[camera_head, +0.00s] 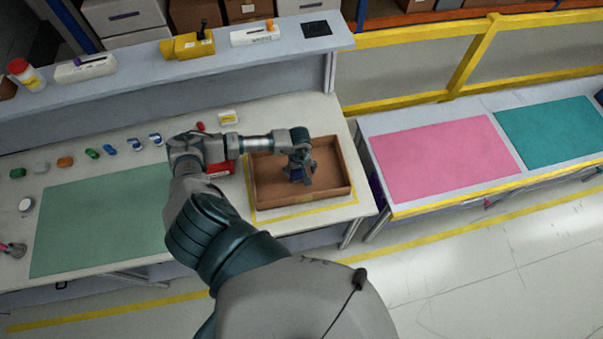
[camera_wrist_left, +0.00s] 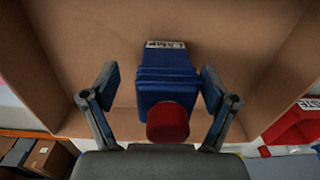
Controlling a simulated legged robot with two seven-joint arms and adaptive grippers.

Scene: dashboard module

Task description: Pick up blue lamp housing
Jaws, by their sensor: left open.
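The blue lamp housing (camera_wrist_left: 166,80) lies in the brown box (camera_wrist_left: 235,25) in the left wrist view. It has a white label at its far end and a round red cap at its near end. My left gripper (camera_wrist_left: 160,78) is open, with one finger on each side of the housing. A gap shows beside the left finger; the right finger is very close, and I cannot tell if it touches. In the head view my left gripper (camera_head: 300,178) points down into the box (camera_head: 335,178) and mostly hides the housing, leaving a bit of blue.
The box walls surround the gripper. A red bin (camera_head: 220,169) stands just left of the box. Several small coloured parts line the bench left of it, behind a green mat (camera_head: 100,222). Pink (camera_head: 445,158) and teal (camera_head: 555,130) mats lie on the right bench.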

